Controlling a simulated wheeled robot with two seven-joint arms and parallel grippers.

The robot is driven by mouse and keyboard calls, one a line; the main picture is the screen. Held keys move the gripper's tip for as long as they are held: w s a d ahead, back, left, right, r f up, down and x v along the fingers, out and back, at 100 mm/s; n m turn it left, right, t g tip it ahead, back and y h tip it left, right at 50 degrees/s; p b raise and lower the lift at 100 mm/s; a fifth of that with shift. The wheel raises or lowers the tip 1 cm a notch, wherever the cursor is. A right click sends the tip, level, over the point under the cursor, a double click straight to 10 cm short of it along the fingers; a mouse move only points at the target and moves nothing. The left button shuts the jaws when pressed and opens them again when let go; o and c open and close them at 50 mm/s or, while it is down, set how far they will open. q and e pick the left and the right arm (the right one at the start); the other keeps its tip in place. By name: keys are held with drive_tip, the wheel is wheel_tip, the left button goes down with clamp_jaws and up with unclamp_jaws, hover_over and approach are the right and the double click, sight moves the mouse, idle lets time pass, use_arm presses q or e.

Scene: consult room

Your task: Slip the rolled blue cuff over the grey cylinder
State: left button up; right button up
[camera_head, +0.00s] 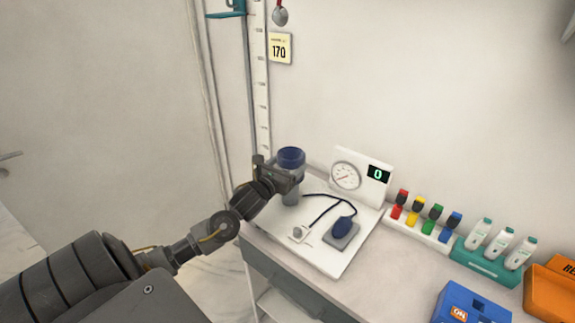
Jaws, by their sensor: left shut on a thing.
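The rolled blue cuff (291,158) shows as a dark blue ring at the left end of the white board. The grey cylinder (290,197) stands upright directly below it, with its lower part visible. My left gripper (287,179) reaches in from the left at the height of the cuff's lower side and is shut on the cuff. The gripper hides part of the cuff and the cylinder's upper part. I cannot tell whether the cuff is around the cylinder's top or just above it. My right gripper is not in view.

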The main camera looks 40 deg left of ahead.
use_arm(q)
drive_tip(key=shift+f+b, duration=3.75)
drive_tip(key=shift+f, duration=1.2)
drive_tip(key=o, duration=1.1)
drive_tip(key=shift+s, duration=0.1)
drive_tip(key=s, duration=0.3)
drive_tip(key=s+d+b, duration=0.1)
drive_tip(key=s, duration=0.2)
drive_tip(key=s+b, duration=0.1)
drive_tip(key=s, duration=0.2)
drive_tip(key=shift+s+d+f, duration=0.1)
drive_tip(key=shift+s+d, duration=0.1)
drive_tip(key=shift+s, duration=0.55)
